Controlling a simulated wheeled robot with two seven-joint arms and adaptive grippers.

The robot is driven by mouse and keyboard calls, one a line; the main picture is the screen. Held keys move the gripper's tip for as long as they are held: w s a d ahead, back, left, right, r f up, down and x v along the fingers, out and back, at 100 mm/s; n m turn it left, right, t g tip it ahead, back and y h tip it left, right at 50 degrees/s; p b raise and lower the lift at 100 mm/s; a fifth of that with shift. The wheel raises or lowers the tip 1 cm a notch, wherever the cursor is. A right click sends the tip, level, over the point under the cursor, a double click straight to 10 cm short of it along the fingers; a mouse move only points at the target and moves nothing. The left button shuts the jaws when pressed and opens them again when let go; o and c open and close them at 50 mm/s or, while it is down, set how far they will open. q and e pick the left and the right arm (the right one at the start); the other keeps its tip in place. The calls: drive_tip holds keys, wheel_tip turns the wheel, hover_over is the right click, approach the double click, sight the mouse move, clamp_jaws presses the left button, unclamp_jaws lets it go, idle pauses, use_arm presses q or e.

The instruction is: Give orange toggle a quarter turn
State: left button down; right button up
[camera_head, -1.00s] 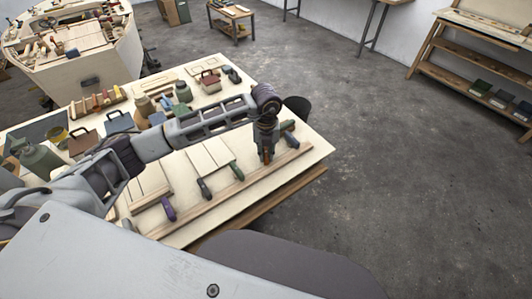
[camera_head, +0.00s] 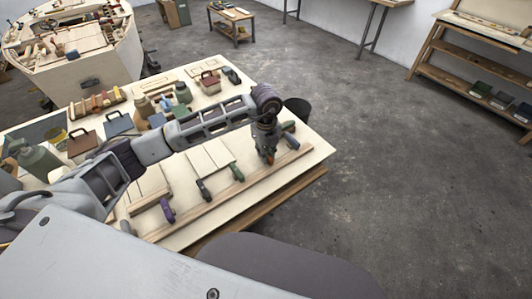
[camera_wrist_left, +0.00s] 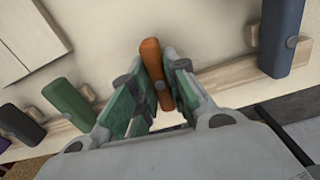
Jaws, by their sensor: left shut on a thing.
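The orange toggle (camera_wrist_left: 153,62) stands out from a long wooden strip in the left wrist view, running up and down the picture. My left gripper (camera_head: 268,148) is shut on it, with one green-padded finger on each side. In the head view the gripper points down at the strip near the table's right end, and it mostly hides the toggle. My right gripper is not in view.
Neighbouring toggles on the wooden strip (camera_head: 215,201) are a green one (camera_wrist_left: 68,103), a dark one (camera_wrist_left: 22,124), a purple one (camera_head: 168,210) and a blue one (camera_wrist_left: 281,35). Jars, boxes and tools crowd the table's back left. The floor to the right is clear.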

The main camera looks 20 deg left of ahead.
use_arm(q)
drive_tip(key=shift+w+r, duration=0.1)
drive_tip(key=c, duration=1.4)
unclamp_jaws()
drive_tip(key=shift+r, duration=5.95)
drive_tip(key=shift+f, duration=0.1)
